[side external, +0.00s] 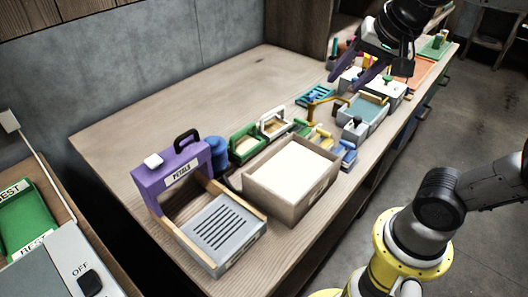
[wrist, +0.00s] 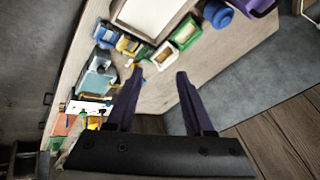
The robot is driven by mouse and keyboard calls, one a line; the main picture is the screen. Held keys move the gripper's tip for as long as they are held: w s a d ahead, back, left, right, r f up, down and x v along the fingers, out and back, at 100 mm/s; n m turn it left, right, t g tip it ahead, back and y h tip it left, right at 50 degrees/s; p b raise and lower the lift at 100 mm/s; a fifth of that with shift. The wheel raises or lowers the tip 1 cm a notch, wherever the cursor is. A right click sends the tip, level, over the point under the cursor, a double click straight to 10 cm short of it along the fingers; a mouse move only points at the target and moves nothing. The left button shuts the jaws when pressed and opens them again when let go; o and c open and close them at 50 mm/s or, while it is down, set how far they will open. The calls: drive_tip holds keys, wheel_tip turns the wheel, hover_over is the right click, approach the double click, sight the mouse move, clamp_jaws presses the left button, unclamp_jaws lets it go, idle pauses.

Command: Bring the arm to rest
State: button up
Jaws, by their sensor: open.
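My gripper (side external: 346,82) is raised above the far part of the wooden workbench (side external: 110,150) in the side external view. Its two dark fingers point down and to the left, over the cluster of tools. In the wrist view my gripper (wrist: 159,72) shows its fingers spread apart with nothing between them. Bare bench top and part of the wall lie beyond the fingers. My gripper appears clear of the things below, though its exact height is hard to tell.
A purple frame labelled PETALS (side external: 175,172) stands at the bench's near end, with a slotted grey tray (side external: 222,228) before it. A pale open box (side external: 290,180) sits beside it. The back left bench is clear.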

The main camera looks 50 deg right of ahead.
drive_tip(key=s+a+f+n+y, duration=0.1)
drive_tip(key=s+a+f+n, duration=0.1)
drive_tip(key=s+f+n, duration=0.5)
drive_tip(key=shift+s+a+f+n+y, duration=0.25)
drive_tip(key=shift+s+a+n+y, duration=0.1)
drive_tip(key=shift+n, duration=1.85)
